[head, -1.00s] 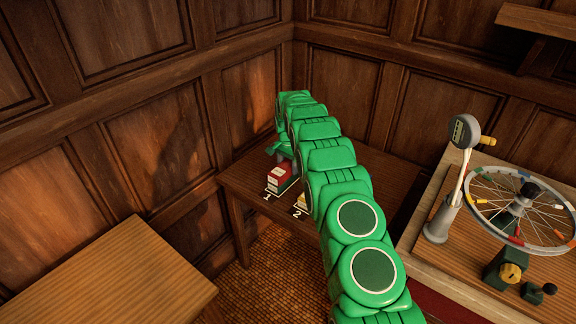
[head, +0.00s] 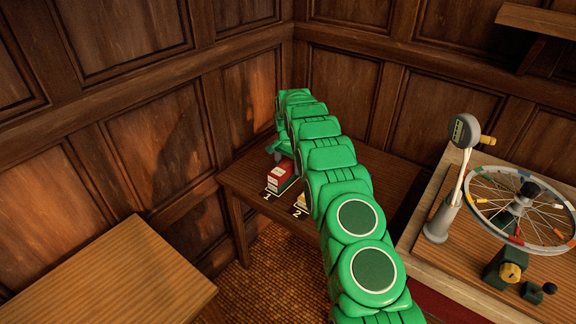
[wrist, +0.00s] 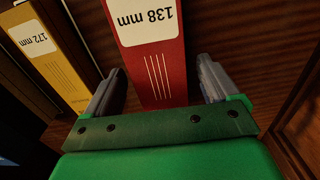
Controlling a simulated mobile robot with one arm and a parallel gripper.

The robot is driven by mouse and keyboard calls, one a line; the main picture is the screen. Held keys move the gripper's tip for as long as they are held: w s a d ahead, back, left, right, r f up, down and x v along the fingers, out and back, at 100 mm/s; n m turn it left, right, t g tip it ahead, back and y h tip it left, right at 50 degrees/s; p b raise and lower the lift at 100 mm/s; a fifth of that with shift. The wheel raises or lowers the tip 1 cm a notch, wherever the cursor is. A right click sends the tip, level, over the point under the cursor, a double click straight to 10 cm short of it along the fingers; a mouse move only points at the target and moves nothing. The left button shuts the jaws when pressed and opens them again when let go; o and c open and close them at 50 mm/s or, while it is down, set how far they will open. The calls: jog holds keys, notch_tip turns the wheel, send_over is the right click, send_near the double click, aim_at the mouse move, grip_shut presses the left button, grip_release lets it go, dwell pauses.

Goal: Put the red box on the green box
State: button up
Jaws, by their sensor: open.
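In the wrist view the red box (wrist: 155,60) carries a white label reading 138 mm. My gripper (wrist: 161,66) is open, with one finger on each side of the red box and visible gaps between. In the head view my gripper (head: 279,149) is just behind and above the red box, partly hidden by my arm. The green box cannot be made out in the wrist view.
A yellow box (wrist: 50,50) labelled 172 mm stands beside the red one; in the head view it (head: 300,201) is mostly hidden by my arm, near mark 2. Panelled walls close in behind the small table (head: 236,180). A bench with a spoked wheel (head: 520,205) stands at right.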

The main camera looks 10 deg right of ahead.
aim_at(288, 163)
notch_tip(288, 163, up, 11)
jog(key=s+d+r+n, duration=0.1)
jog(key=s+r+n, duration=0.1)
jog(key=s+r, duration=1.15)
jog(key=s+d+r+n+g, duration=0.15)
jog(key=s+r, duration=0.35)
jog(key=s, duration=1.1)
jog(key=s+r+n, duration=0.3)
jog(key=s+r, duration=0.1)
jog(key=s, duration=1.3)
jog(key=s+f+n, duration=0.1)
jog(key=s+f, duration=0.1)
jog(key=s, duration=0.7)
jog(key=s+f+n, duration=0.1)
jog(key=s+f, duration=0.1)
jog(key=s, duration=0.8)
jog(key=shift+s, duration=0.3)
